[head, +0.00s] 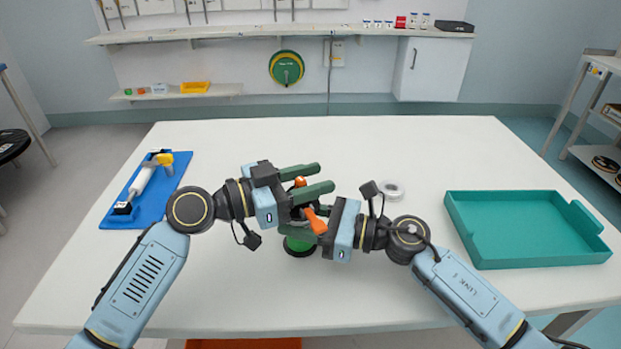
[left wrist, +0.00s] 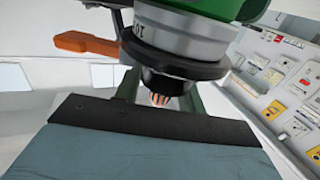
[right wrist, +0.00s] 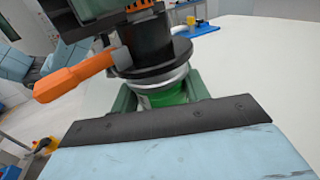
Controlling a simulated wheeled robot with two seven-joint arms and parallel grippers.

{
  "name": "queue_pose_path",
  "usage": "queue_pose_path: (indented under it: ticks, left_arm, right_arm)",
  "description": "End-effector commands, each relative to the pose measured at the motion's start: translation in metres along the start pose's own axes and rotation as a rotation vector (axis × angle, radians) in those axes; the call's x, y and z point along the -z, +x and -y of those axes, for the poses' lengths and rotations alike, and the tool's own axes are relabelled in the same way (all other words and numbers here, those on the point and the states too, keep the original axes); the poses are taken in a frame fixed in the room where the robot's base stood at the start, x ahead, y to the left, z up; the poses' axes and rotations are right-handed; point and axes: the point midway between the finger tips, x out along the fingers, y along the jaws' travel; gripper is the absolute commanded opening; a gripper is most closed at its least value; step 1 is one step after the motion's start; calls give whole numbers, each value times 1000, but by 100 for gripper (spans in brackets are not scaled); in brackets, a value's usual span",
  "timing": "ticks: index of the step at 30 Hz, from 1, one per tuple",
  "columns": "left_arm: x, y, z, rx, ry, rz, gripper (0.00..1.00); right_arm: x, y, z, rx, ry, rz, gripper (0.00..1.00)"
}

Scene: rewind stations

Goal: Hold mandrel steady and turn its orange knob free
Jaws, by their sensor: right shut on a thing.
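The mandrel stands upright near the middle of the table, with a green body (head: 297,243) on a dark base, a grey ring (left wrist: 172,42), a dark flange (right wrist: 150,58) and an orange side lever (head: 315,221). Its orange knob (head: 300,182) is at the top and shows striped orange in the left wrist view (left wrist: 160,98). My left gripper (head: 308,181) has its green fingers on either side of the knob, apart, with gaps visible. My right gripper (right wrist: 165,97) is shut around the green body below the flange. Both hands hide much of the mandrel.
A teal tray (head: 482,262) is on the right of the table. A blue mat (head: 176,178) with a white and yellow tool (head: 145,182) lies at the left. A small white ring (head: 391,190) lies right of the grippers. The table's back is clear.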

Motion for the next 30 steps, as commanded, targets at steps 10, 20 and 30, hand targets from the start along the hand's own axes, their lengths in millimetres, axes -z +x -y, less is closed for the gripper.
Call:
queue_pose_path:
  ticks: [10, 20, 30]
  left_arm:
    - [0, 0, 0, 0, 0, 0, 3]
    - [-1, 0, 0, -30, 0, 5, 0]
    - [-1, -1, -3, -235, -3, 5, 0]
  right_arm:
    - [0, 0, 0, 0, 0, 0, 16]
    - [0, 0, 0, 1, 0, 0, 16]
    - [0, 0, 0, 0, -1, 0, 16]
